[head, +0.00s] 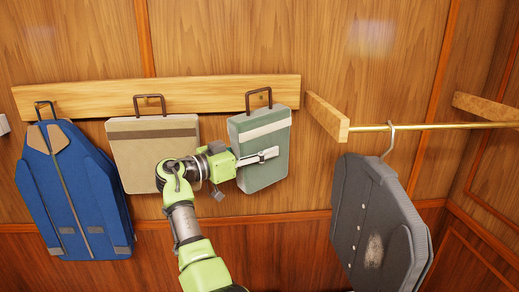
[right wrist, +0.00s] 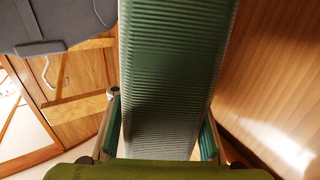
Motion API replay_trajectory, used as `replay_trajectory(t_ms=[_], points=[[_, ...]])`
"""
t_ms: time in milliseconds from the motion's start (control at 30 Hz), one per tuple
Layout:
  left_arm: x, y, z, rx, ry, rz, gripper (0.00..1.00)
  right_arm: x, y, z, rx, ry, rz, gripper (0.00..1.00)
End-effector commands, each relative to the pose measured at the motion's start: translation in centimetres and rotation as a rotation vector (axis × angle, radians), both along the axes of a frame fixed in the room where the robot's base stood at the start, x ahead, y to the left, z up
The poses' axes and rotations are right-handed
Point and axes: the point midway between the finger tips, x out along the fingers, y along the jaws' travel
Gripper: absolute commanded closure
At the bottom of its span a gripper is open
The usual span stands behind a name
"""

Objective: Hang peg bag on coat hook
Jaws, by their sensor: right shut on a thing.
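A green bag (head: 262,172) with a cream band and a dark wire loop (head: 258,97) at its top is in front of the right end of the wooden rail (head: 215,94). My right gripper (head: 262,157) is shut on this bag from its left side, one finger lying across its front. In the right wrist view the bag's ribbed green side (right wrist: 175,70) stands between the fingers. The loop overlaps the rail in the head view. I cannot tell whether it is on a hook; no separate hook shows there. My left gripper is not in view.
A beige bag (head: 155,165) with a brown band hangs close to the left, behind my arm. A blue jacket (head: 72,195) hangs farther left. At the right, a dark grey garment (head: 375,220) hangs from a brass rod (head: 440,126) beside a wooden bracket (head: 326,116).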

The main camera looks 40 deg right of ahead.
Motion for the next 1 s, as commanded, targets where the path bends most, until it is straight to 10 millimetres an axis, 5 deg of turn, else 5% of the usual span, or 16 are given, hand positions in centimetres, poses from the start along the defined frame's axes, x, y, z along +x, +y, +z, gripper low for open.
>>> replay_trajectory(t_ms=[467, 500, 567, 1000], points=[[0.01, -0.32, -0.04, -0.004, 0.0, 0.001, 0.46, 0.59, 0.09, -0.78, 0.009, 0.018, 0.021, 1.0], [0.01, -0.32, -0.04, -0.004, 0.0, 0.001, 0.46, 0.59, 0.09, -0.78, 0.01, 0.018, 0.021, 0.56], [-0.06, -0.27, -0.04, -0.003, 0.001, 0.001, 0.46, 0.57, 0.08, -0.76, 0.009, 0.018, 0.02, 0.41], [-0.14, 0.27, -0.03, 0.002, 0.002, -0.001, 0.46, 0.38, 0.22, -0.48, 0.008, 0.008, 0.014, 0.39]])
